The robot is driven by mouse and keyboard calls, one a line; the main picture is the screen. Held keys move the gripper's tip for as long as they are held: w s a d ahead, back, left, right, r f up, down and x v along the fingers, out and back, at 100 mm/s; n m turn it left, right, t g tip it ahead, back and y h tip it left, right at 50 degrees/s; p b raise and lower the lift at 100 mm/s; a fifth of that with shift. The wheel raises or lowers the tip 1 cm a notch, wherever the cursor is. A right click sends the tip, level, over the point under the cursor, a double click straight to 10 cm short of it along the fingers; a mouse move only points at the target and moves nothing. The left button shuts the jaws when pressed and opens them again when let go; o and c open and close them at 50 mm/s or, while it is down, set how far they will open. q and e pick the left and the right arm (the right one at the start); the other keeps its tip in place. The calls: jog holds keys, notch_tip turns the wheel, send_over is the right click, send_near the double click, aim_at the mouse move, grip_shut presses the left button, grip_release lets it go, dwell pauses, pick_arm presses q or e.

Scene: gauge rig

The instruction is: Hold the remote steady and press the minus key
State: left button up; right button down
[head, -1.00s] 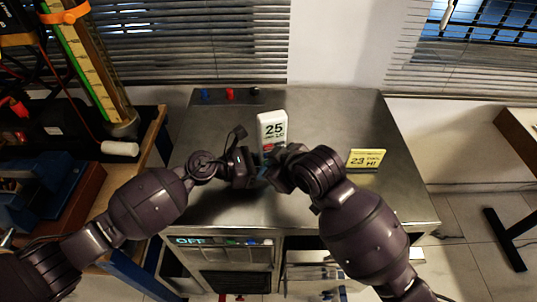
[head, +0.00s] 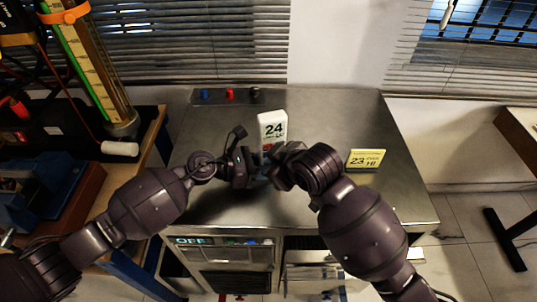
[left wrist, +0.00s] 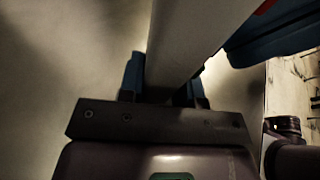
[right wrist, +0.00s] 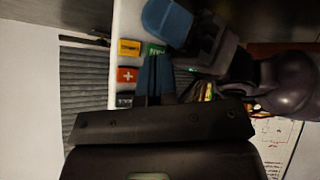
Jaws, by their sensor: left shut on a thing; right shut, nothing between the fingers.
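The white remote (head: 272,122) stands above the metal cabinet top in the head view, its display reading 24. My left gripper (head: 254,172) is shut on it; in the left wrist view the pale remote body (left wrist: 185,40) runs between the blue fingers. My right gripper (right wrist: 155,57) is shut and empty, its blue fingertips in front of the remote's key face. There a yellow key (right wrist: 130,47), a green key (right wrist: 157,49) and a red key with a plus (right wrist: 128,75) show. The minus key is not identifiable; the fingers cover part of the face. Contact cannot be told.
A yellow card (head: 366,159) reading 23 and HI stands on the cabinet top (head: 400,195) to the right. Blue, red and black knobs (head: 230,95) sit at its back edge. A wooden bench (head: 150,150) with equipment is at the left. The cabinet's right side is largely clear.

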pick_arm(q)
jog(key=shift+f, duration=0.1)
pick_arm(e)
jog(key=shift+s, duration=0.1)
dwell(0.4)
jog(key=shift+s+d, duration=0.25)
jog(key=shift+s, duration=0.4)
jog(key=shift+w, duration=0.15)
jog(key=shift+w+a, duration=0.15)
jog(key=shift+w, duration=0.15)
jog(key=shift+w, duration=0.2)
dwell(1.5)
jog(key=shift+s, duration=0.65)
jog(key=shift+s+d, duration=0.3)
jog(key=shift+s, duration=0.5)
jog(key=shift+s+d, duration=0.25)
jog(key=shift+s, duration=0.55)
jog(key=shift+s+d, duration=0.3)
jog(key=shift+s, duration=0.5)
